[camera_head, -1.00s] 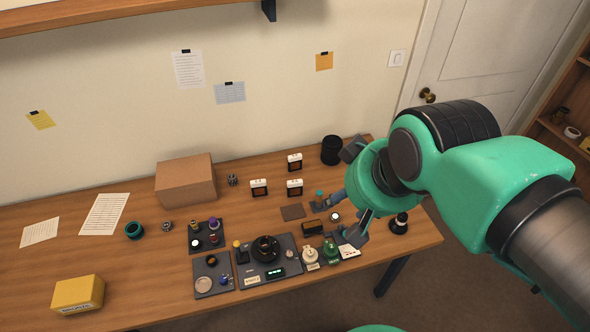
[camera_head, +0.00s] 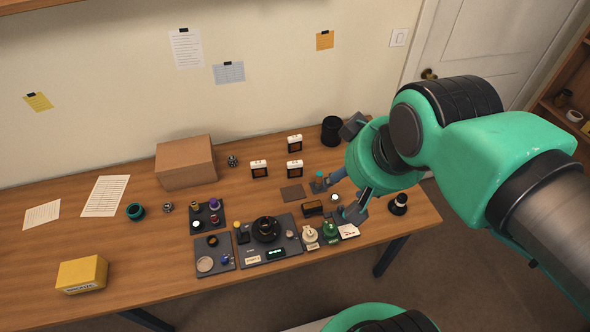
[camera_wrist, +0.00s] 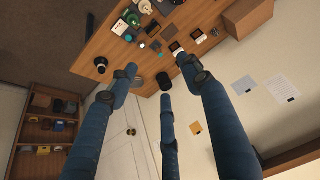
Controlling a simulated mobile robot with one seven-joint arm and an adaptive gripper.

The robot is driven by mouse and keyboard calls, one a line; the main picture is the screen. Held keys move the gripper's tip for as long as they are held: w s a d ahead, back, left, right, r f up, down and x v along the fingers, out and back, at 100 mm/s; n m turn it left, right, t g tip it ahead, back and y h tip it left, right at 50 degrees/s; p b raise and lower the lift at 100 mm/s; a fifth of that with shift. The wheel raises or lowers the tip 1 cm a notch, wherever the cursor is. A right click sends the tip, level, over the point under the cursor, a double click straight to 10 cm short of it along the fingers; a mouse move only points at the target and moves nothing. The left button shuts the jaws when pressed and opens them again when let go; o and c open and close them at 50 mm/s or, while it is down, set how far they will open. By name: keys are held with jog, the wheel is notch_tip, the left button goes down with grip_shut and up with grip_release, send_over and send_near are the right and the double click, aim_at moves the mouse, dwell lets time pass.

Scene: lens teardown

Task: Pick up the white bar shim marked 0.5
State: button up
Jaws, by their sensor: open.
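Three small white-topped blocks with dark fronts stand on the table in the head view: a back one (camera_head: 294,143), a front left one (camera_head: 259,169) and a front right one (camera_head: 294,169). Their marks are too small to read. I cannot tell which thing is the white bar shim marked 0.5. My gripper (camera_head: 337,197) is open and empty, right of the blocks, over the table's right part. In the wrist view my gripper (camera_wrist: 158,75) has its three fingers spread, with the table beyond the tips.
A black cup (camera_head: 331,131) stands behind my gripper. A cardboard box (camera_head: 186,162) stands at back left.

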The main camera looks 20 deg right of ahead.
jog(key=m+g+y, duration=0.5)
jog(key=m, duration=1.4)
send_over(299, 163)
jog(key=d, duration=0.4)
notch_tip(299, 163, down, 34)
jog(key=r, duration=0.1)
jog(key=shift+a+f, duration=0.1)
jog(key=shift+f, duration=0.15)
jog(key=shift+f+b, duration=0.1)
jog(key=shift+b, duration=0.2)
jog(key=shift+h, duration=0.3)
jog(key=shift+b+x, duration=0.7)
jog(key=shift+x, duration=3.5)
jog(key=shift+s+a, duration=0.1)
jog(key=shift+a, duration=0.05)
